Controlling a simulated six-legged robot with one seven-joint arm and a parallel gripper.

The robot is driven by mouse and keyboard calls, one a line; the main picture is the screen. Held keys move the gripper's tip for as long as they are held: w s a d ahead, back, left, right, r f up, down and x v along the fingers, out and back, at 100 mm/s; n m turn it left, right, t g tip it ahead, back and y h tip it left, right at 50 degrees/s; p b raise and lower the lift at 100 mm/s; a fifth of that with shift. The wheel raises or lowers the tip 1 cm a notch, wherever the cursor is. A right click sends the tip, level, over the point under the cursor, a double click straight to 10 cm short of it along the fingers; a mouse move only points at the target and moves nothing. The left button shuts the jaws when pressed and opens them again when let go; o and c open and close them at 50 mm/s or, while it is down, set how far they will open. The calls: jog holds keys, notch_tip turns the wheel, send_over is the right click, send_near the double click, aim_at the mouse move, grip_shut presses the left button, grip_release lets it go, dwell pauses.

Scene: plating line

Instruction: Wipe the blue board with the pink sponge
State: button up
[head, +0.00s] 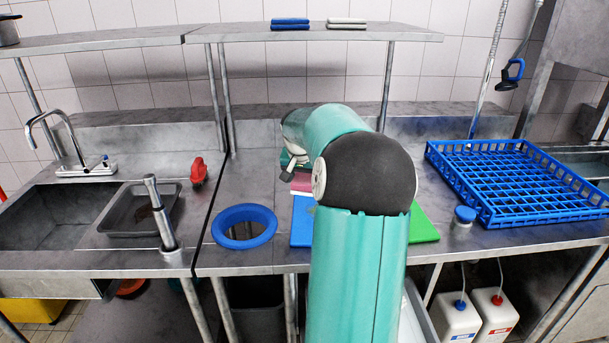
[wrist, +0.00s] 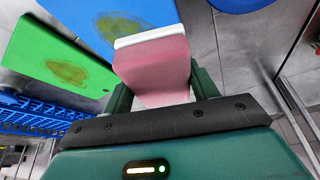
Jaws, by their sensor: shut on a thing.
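My gripper (wrist: 160,84) is shut on the pink sponge (wrist: 165,65), which has a white layer at its far end. A little pink of the sponge (head: 300,183) also shows in the head view, left of my arm's dark joint. The blue board (wrist: 88,20) lies beyond the sponge in the wrist view and bears a yellow-brown stain (wrist: 120,28). In the head view my arm covers most of the blue board (head: 301,222). The sponge overlaps the board's edge in the wrist view; I cannot tell whether they touch.
A green board (wrist: 35,45) with its own brownish stain (wrist: 67,73) lies beside the blue one. A blue ring (head: 244,226) is left of the boards. A blue rack (head: 520,180) and a small blue-capped container (head: 463,220) stand right. A shelf (head: 310,32) hangs above.

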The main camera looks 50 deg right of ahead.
jog(key=shift+w+f, duration=0.15)
jog(key=shift+a+f, duration=0.1)
jog(key=shift+a, duration=0.05)
notch_tip(320, 180, down, 4)
jog(key=shift+f, duration=0.25)
dwell(0.3)
